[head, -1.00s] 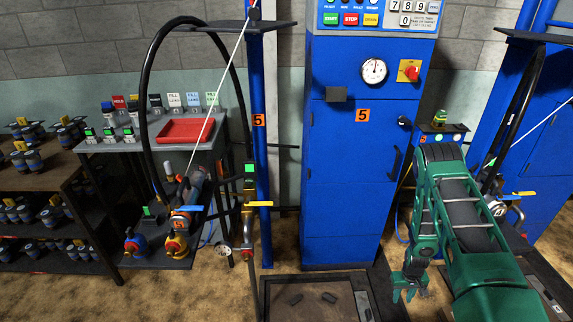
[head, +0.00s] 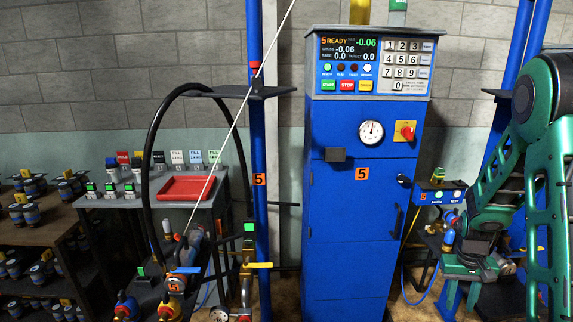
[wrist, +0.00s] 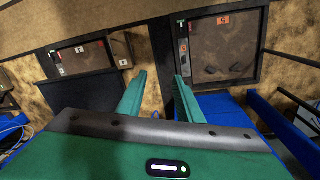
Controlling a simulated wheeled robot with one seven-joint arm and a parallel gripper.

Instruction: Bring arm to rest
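My green arm (head: 540,190) stands folded at the right of the head view. My gripper (head: 462,298) hangs low there, in front of the floor to the right of the blue scale cabinet (head: 355,240). The cabinet's display (head: 348,50) reads READY and -0.06.
A grey bench with a red tray (head: 187,188) and a black hose (head: 155,130) stand left of the cabinet. The wrist view shows floor platforms with dark frames (wrist: 225,45) below my gripper.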

